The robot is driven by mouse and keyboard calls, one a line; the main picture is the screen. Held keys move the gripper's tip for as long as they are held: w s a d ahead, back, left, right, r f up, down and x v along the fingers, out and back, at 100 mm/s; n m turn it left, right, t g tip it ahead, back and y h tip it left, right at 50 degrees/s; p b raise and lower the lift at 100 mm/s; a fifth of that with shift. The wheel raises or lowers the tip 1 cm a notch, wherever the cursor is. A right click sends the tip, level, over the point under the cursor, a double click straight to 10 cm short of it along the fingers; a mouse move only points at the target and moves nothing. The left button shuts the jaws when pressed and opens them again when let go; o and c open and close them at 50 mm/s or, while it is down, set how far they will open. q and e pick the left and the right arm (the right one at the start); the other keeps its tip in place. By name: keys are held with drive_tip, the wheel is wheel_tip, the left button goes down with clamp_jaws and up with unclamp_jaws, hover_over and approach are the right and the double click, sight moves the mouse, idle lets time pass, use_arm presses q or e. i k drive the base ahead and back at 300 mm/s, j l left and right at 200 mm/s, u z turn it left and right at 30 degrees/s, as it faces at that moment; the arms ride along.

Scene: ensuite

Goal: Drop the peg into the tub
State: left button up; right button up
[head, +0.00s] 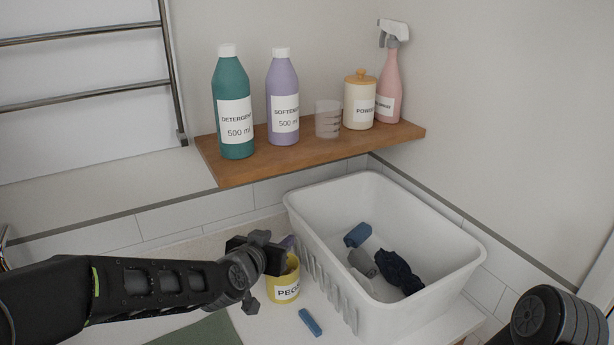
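The white tub (341,285) stands on the counter at the right of centre. It holds a blue rolled item (357,235), a grey item (362,262) and a dark navy cloth (398,272). A yellow pot labelled PEGS (283,292) stands left of the tub. A blue peg (310,322) lies on the counter between the pot and the tub's front. My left gripper (272,256) is at the pot's rim and partly covers it. A purple piece (287,242) shows beside its fingers; I cannot tell whether it is gripped or stands in the pot. My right gripper is not in view.
A wooden shelf (300,158) above the counter holds a green detergent bottle (232,105), a purple softener bottle (283,95), a clear cup (327,119), a lidded jar (358,100) and a pink spray bottle (389,88). A green cloth or mat (208,332) lies at the front.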

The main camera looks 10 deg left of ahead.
sight(289, 292)
drive_tip(key=k+l, duration=0.15)
drive_tip(key=k, duration=0.35)
drive_tip(key=k+l, duration=0.15)
drive_tip(key=k, duration=0.35)
